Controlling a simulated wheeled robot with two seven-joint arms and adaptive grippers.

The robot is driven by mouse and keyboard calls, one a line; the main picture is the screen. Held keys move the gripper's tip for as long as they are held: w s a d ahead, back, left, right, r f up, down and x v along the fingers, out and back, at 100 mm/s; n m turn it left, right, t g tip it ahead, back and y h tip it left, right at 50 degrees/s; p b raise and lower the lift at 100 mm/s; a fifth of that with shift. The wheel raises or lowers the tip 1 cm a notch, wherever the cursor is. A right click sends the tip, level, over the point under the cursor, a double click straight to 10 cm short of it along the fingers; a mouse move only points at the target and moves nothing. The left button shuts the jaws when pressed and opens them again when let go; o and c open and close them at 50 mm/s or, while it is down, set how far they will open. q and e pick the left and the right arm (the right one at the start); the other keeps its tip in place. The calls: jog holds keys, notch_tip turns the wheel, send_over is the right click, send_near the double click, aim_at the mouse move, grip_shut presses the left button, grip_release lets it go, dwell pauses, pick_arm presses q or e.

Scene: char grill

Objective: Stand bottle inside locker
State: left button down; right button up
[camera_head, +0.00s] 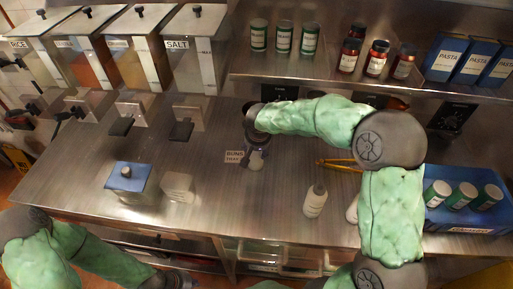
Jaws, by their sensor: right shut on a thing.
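My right gripper (256,147) is above the middle of the steel counter, next to a small "BUNS" label. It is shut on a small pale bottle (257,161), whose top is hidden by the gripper. I cannot tell whether the bottle touches the counter. A white bottle (315,202) stands near the counter's front edge. Another white bottle (352,210) is partly hidden behind my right arm. My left gripper (178,281) is low at the bottom edge, mostly cut off, and its fingers are unclear. No locker is clearly identifiable; glass-fronted compartments (268,254) show under the counter.
Food dispensers (200,50) stand at the back left. A shelf holds green-labelled cans (284,38), red jars (376,58) and blue pasta boxes (470,60). A blue-lidded container (127,181) and a clear one (178,187) stand front left. A blue tray (470,224) holds cans at right.

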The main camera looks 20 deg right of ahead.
jog(key=o, duration=1.7)
